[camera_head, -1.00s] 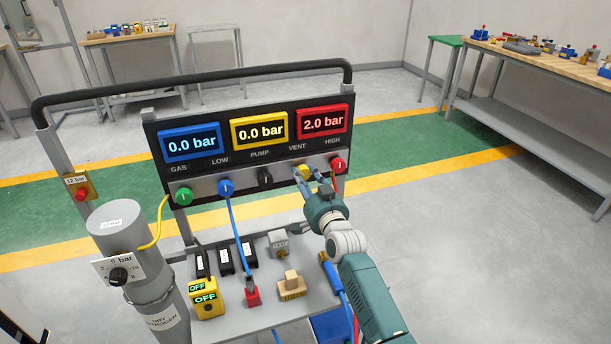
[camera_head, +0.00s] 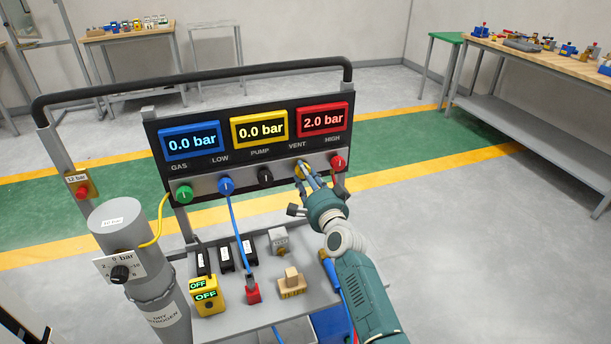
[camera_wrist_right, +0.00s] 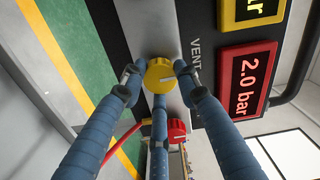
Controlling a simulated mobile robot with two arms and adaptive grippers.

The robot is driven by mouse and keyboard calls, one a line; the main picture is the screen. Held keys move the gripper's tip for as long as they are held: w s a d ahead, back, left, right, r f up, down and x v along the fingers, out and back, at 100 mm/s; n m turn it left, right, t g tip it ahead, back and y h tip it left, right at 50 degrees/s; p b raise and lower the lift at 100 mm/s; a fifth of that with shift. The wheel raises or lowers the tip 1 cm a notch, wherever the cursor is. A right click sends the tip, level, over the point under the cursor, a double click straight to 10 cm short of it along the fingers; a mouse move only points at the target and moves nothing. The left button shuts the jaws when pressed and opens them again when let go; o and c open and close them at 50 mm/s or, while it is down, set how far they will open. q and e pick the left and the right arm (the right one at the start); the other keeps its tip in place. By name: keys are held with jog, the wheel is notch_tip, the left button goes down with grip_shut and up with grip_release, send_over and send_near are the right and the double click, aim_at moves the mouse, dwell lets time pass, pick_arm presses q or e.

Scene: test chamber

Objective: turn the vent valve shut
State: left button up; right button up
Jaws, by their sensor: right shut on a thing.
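The vent valve is a yellow round knob (camera_wrist_right: 160,75) under the VENT label on the panel. In the head view the vent knob (camera_head: 301,170) is mostly covered by my right gripper (camera_head: 306,172). In the right wrist view the fingertips of my right gripper (camera_wrist_right: 156,74) are shut on the knob, one on each side, with a third finger below it. A pale mark line on the knob lies slanted in the wrist view. My left gripper is not in view.
The red HIGH knob (camera_head: 338,161) is close to the right of the fingers. The black PUMP knob (camera_head: 265,176), blue LOW knob (camera_head: 226,186) and green GAS knob (camera_head: 184,194) sit to the left. The displays (camera_head: 323,120) read 0.0, 0.0 and 2.0 bar.

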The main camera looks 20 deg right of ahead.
jog(key=shift+f, duration=0.1)
dwell(0.3)
jog(key=o, duration=1.2)
jog(key=shift+c, duration=0.2)
jog(key=s, duration=1.2)
jog(key=shift+d, duration=0.15)
